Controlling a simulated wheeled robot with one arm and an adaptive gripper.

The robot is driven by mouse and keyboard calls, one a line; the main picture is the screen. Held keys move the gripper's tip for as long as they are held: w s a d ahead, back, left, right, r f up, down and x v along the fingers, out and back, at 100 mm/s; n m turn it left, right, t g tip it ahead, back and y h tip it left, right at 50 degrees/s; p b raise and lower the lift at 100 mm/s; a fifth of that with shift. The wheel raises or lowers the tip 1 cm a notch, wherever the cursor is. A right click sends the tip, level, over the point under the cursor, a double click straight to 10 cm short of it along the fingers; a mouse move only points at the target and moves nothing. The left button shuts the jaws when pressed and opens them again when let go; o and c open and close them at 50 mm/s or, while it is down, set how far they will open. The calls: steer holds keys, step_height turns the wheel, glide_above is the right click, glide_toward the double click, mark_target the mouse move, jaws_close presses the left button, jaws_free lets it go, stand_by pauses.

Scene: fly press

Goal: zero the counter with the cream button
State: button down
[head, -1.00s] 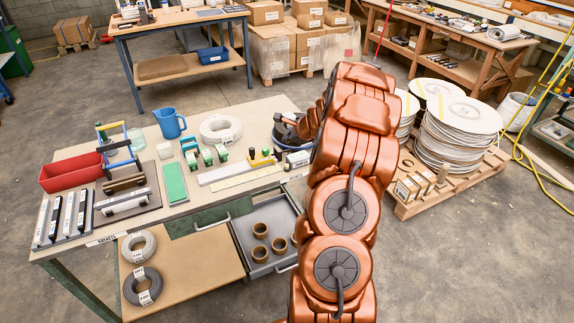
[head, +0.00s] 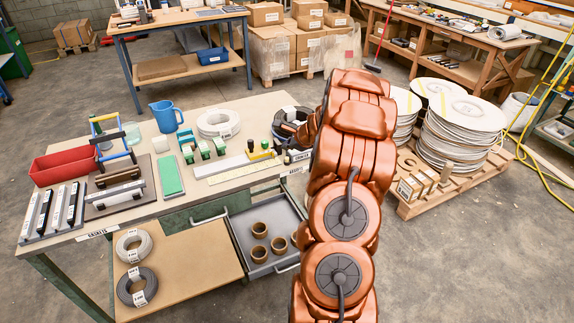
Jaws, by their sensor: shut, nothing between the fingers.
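My copper arm rises in front of the right end of the workbench (head: 140,218), and its wrist bends down to the left over that end. My gripper (head: 284,147) is small, dark and partly lost against the clutter there; its fingers look closed, with nothing seen in them. A small dark-and-white box (head: 298,155) sits at the bench's near right corner, close to my gripper. I cannot tell whether it is the counter. No cream button can be made out; my arm may hide it. Whether my gripper touches anything is unclear.
A dark coil (head: 288,127) lies behind my gripper. An open drawer (head: 237,222) juts out below. A pallet of discs (head: 460,135) stands right of my arm.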

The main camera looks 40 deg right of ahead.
mark_target(289, 159)
steer(key=shift+f+b, duration=0.5)
steer(key=shift+f, duration=0.65)
steer(key=shift+f, duration=0.1)
stand_by(0.5)
steer(key=shift+f, duration=0.35)
steer(key=shift+f+b, duration=0.65)
stand_by(0.9)
steer(key=shift+s+d, duration=0.1)
steer(key=shift+s+d+r+p, duration=0.1)
steer(key=shift+d+r+p, duration=0.05)
steer(key=shift+r+p, duration=0.45)
steer(key=shift+d+r+p, duration=0.15)
steer(key=shift+r+p, duration=0.35)
steer(key=shift+p, duration=0.05)
steer(key=shift+a, duration=0.1)
steer(key=shift+a, duration=0.1)
